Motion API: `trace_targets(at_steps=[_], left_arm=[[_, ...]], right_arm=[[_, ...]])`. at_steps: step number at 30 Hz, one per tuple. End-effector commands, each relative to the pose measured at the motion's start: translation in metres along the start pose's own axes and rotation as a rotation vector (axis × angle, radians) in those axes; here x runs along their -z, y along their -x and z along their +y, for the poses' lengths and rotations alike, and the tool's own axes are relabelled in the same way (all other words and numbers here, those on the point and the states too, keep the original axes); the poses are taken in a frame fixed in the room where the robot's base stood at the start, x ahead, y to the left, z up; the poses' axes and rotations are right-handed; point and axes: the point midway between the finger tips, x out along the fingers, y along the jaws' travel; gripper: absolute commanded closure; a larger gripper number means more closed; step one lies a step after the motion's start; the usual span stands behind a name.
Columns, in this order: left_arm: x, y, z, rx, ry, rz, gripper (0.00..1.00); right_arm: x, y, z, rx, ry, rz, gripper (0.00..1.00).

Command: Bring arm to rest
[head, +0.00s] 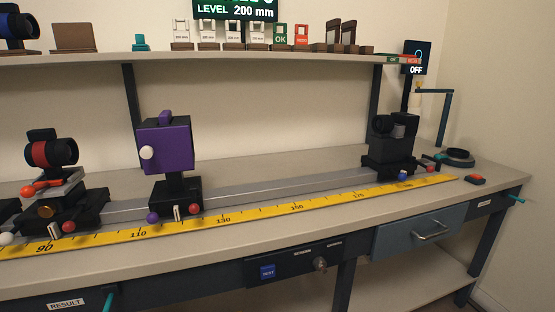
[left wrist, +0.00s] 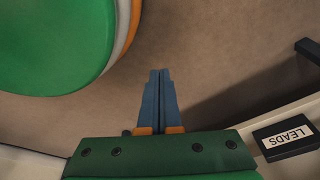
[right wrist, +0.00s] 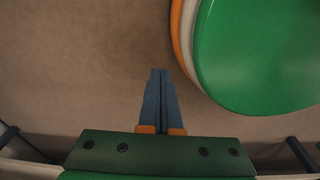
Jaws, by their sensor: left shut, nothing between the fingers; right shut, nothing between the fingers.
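My left gripper (left wrist: 155,100) shows in the left wrist view, its two blue fingers shut together with nothing between them. My right gripper (right wrist: 159,100) shows in the right wrist view, also shut and empty. Both point at plain brown floor, and neither is touching anything. Neither arm shows in the head view. A large green rounded body with white and orange edges (left wrist: 60,40) is at the upper left of the left wrist view. A similar one (right wrist: 260,50) is at the upper right of the right wrist view; both look like my own base.
The bench (head: 300,232) carries a rail with a yellow scale (head: 265,214). On the rail stand a red-banded lens mount (head: 52,152), a purple block mount (head: 165,146) and a black unit (head: 392,145). A shelf (head: 250,62) with small cards runs above.

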Motion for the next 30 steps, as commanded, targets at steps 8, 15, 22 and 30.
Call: trace_targets(at_steps=[8, 15, 22, 30], left_arm=[[-0.033, 0.102, 0.0, -0.011, 0.057, -0.138, 1.0], [-0.011, 0.206, 0.003, -0.025, 0.051, -0.148, 1.0], [-0.007, 0.23, 0.005, -0.031, 0.047, -0.152, 1.0], [-0.008, 0.225, 0.005, -0.031, 0.047, -0.151, 1.0]], right_arm=[[0.016, 0.099, 0.005, -0.002, 0.003, 0.005, 1.0], [0.017, 0.206, 0.001, 0.012, 0.009, -0.019, 1.0], [0.014, 0.231, -0.011, 0.035, 0.01, -0.032, 1.0], [0.015, 0.226, -0.011, 0.033, 0.012, -0.027, 1.0]])
